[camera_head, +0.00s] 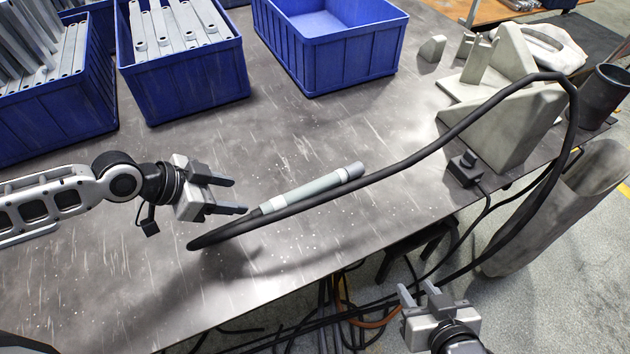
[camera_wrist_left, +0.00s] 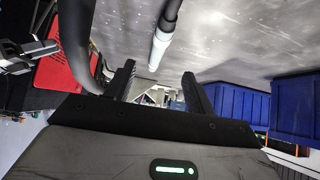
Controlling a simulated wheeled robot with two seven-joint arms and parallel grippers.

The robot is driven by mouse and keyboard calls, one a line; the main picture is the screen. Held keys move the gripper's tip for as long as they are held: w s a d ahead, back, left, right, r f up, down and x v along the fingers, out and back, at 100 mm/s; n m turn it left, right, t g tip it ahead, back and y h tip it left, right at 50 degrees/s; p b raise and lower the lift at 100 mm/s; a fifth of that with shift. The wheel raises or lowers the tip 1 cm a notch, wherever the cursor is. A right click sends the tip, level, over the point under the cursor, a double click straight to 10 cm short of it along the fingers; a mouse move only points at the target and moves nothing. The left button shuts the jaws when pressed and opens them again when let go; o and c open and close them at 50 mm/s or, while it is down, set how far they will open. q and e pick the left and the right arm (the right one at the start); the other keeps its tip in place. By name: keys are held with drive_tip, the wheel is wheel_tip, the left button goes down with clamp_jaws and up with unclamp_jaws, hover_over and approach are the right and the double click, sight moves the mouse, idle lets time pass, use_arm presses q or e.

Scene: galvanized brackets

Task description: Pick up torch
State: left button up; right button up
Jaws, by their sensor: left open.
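The torch (camera_head: 303,190) is a pale grey-green cylinder with a black cable, lying on the metal table (camera_head: 330,130). Its cable loops at the left end and runs back right past it. My left gripper (camera_head: 240,195) is open and empty, just left of the torch's cable end. In the left wrist view, the torch (camera_wrist_left: 160,47) shows at the top, beyond the open fingers of the left gripper (camera_wrist_left: 160,85). My right gripper (camera_head: 428,296) is low at the front, off the table edge, with its fingers apart and nothing visible between them.
Blue bins (camera_head: 335,52) stand along the back, two holding grey brackets (camera_head: 180,28). A grey angled fixture (camera_head: 505,115) stands at the right with the cable (camera_head: 470,118) arching over it. A small black block (camera_head: 465,168) sits near the front edge. The table's middle is clear.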

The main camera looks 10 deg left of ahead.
use_arm(q)
approach(277, 201)
drive_tip(key=x, duration=0.4)
drive_tip(key=shift+d+f, duration=0.1)
drive_tip(key=shift+d, duration=0.2)
drive_tip(key=shift+a+x, duration=0.25)
drive_tip(key=shift+x, duration=2.6)
drive_tip(key=shift+f, duration=0.15)
drive_tip(key=c, duration=1)
drive_tip(key=shift+w, duration=0.1)
drive_tip(key=shift+c, duration=0.2)
